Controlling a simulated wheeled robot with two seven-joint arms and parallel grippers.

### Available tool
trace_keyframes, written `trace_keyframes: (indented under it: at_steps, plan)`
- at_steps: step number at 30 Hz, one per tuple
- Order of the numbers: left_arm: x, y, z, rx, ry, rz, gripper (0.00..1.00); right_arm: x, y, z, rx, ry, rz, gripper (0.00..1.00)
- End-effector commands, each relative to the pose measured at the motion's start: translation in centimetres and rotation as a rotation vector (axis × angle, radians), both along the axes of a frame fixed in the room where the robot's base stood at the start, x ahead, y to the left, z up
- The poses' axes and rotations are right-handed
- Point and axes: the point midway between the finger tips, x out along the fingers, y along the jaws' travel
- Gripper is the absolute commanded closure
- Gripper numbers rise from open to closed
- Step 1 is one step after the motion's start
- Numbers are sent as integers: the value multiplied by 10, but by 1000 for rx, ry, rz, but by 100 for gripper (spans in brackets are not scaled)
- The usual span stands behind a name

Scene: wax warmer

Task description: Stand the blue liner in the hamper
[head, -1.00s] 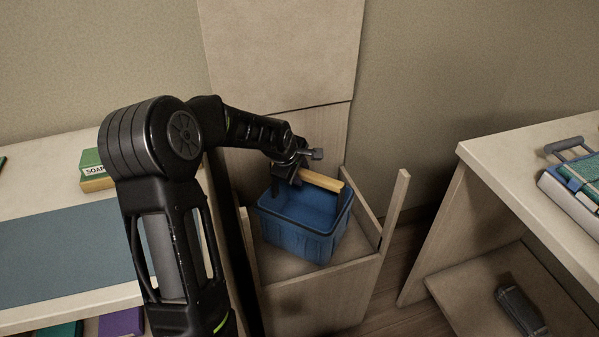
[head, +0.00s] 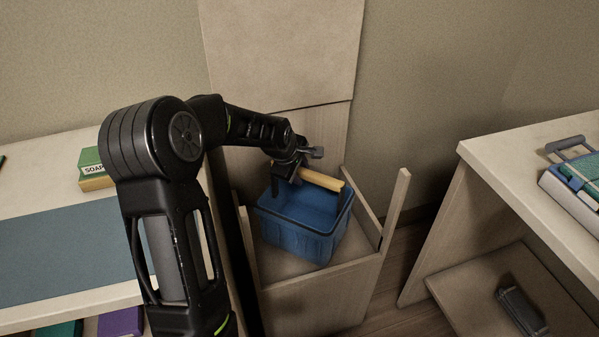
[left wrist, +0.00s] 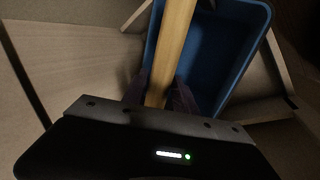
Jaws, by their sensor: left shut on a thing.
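The blue liner (head: 303,231) is an open-topped tub with a wooden handle bar (head: 321,181) across its top. It is upright within the wooden hamper (head: 322,298), whose lid is raised against the wall. I cannot tell whether its base rests on the hamper's floor. My left gripper (head: 290,174) is shut on the wooden handle bar above the liner. In the left wrist view the bar (left wrist: 172,50) runs out from between the fingers (left wrist: 160,95), with the liner (left wrist: 225,60) below it. My right gripper is out of view.
At left stands a counter with a blue-grey mat (head: 65,255) and a soap box (head: 92,168). At right a table (head: 535,160) carries a caddy-like item (head: 575,175), and a dark object (head: 520,310) lies on its lower shelf. The hamper's walls close around the liner.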

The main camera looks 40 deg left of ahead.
Motion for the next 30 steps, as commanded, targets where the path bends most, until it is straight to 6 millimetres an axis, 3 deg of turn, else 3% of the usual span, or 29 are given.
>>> trace_keyframes:
  at_steps: [30]
  plan:
    - [1,0,-5,1,-4,-1,100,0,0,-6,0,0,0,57]
